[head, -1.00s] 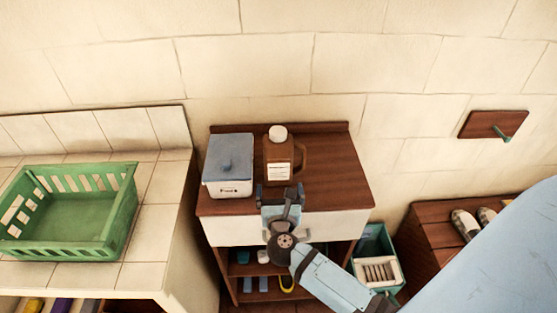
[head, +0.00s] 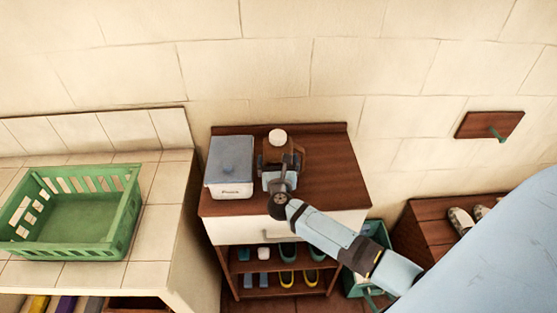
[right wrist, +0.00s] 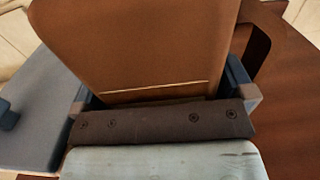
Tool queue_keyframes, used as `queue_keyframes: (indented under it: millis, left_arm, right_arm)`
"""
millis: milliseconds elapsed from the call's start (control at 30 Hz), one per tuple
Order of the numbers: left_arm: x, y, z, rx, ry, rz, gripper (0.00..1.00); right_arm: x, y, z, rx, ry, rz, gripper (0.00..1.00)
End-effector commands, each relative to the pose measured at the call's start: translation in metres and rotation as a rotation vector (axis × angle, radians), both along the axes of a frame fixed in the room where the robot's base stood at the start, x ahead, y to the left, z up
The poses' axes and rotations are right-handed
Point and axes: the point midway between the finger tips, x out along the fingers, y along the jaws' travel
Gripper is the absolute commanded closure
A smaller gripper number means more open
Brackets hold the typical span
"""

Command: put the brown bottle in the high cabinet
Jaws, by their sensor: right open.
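The brown bottle (head: 278,138), with a white cap and a side handle, stands upright on the wooden top of a small cabinet. Its lower front is hidden behind my right gripper (head: 279,164). In the right wrist view the brown bottle (right wrist: 135,45) fills the upper middle, with one finger on each side of it. The right gripper (right wrist: 163,92) is open around the bottle; I cannot tell whether the fingers touch it. My left gripper is not in view. No high cabinet shows.
A grey-lidded white box (head: 230,165) stands close at the bottle's left. The wooden top (head: 335,180) is clear to the right. A green basket (head: 80,215) sits on the tiled counter at left. Shoes stand on the shelves below. A wooden wall hook (head: 489,125) is at right.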

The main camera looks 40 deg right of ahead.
Motion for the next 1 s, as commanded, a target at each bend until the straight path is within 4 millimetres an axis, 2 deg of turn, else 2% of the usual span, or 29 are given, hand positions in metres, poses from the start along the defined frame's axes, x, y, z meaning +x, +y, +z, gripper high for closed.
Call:
queue_keyframes:
  millis: [100, 133, 400, 433, 767, 867, 1000]
  left_arm:
    - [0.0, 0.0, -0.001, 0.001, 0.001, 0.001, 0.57]
    - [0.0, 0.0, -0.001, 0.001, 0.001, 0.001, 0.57]
    - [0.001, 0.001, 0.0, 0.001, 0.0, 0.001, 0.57]
    - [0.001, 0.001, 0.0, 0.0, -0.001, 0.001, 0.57]
    - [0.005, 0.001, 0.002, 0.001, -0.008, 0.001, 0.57]
    - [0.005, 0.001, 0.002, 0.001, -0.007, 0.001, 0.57]
    - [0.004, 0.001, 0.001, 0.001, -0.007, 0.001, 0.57]
  right_arm:
    - [0.0, 0.0, -0.001, 0.001, 0.001, 0.0, 0.0]
    - [0.0, 0.0, 0.0, 0.0, 0.0, 0.0, 0.05]
    - [0.0, 0.0, 0.002, 0.0, -0.004, 0.0, 0.67]
    - [0.0, 0.0, 0.002, 0.0, -0.004, 0.0, 0.71]
    - [0.0, 0.0, 0.006, 0.002, -0.004, -0.001, 0.71]
    - [0.0, 0.0, 0.015, 0.004, -0.005, -0.002, 0.71]
    - [0.0, 0.0, 0.038, 0.004, -0.007, -0.001, 0.71]
